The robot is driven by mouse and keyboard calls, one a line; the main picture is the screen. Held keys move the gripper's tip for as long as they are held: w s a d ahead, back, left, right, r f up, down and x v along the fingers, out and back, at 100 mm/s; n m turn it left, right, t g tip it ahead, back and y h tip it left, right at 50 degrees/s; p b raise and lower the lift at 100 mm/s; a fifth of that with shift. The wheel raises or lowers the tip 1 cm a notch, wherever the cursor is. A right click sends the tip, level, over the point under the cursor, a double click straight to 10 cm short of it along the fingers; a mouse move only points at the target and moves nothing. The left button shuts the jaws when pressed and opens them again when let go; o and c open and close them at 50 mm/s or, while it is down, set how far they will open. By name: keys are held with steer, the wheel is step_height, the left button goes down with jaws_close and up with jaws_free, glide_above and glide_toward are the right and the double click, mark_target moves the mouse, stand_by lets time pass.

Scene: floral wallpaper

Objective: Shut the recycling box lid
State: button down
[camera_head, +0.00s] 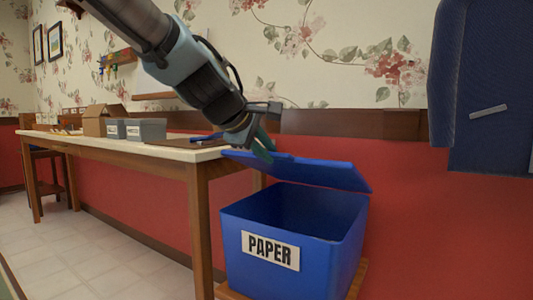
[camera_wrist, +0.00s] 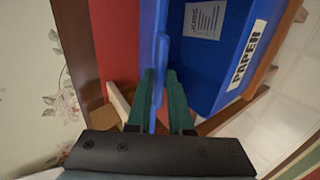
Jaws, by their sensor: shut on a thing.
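The blue recycling box (camera_head: 350,252) stands at the lower right with a "PAPER" label (camera_head: 270,250) on its front. Its blue lid (camera_head: 318,172) is raised above the opening, tilted up at the back, so the inside shows. My gripper (camera_head: 263,150) is at the lid's left end, above the box. In the wrist view, the green fingers of my gripper (camera_wrist: 163,100) are on either side of the lid's edge (camera_wrist: 158,60), shut on it. The box interior (camera_wrist: 197,50) shows to the right of the fingers, with a paper sheet (camera_wrist: 203,20) on an inner surface.
A long wooden table (camera_head: 180,154) runs along the wall to the left, with grey bins (camera_head: 146,130) and a cardboard box (camera_head: 100,121) on it. The box rests on a wooden stand (camera_head: 357,280). A dark blue garment-like shape (camera_head: 490,70) hangs at upper right.

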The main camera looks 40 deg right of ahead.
steer(key=shift+s+a+f+b, duration=0.1)
steer(key=shift+a+f+b, duration=0.2)
steer(key=shift+f+b, duration=0.4)
steer(key=shift+s+a+f+b, duration=0.1)
steer(key=shift+a+f+b, duration=0.25)
steer(key=shift+f, duration=0.55)
steer(key=c, duration=0.9)
jaws_free()
steer(key=shift+d, duration=0.1)
steer(key=shift+r, duration=0.1)
steer(key=p+v, duration=0.2)
steer(key=v, duration=0.8)
steer(key=shift+a+r+p, duration=0.15)
steer(key=shift+a+p, duration=0.15)
steer(key=shift+a, duration=0.05)
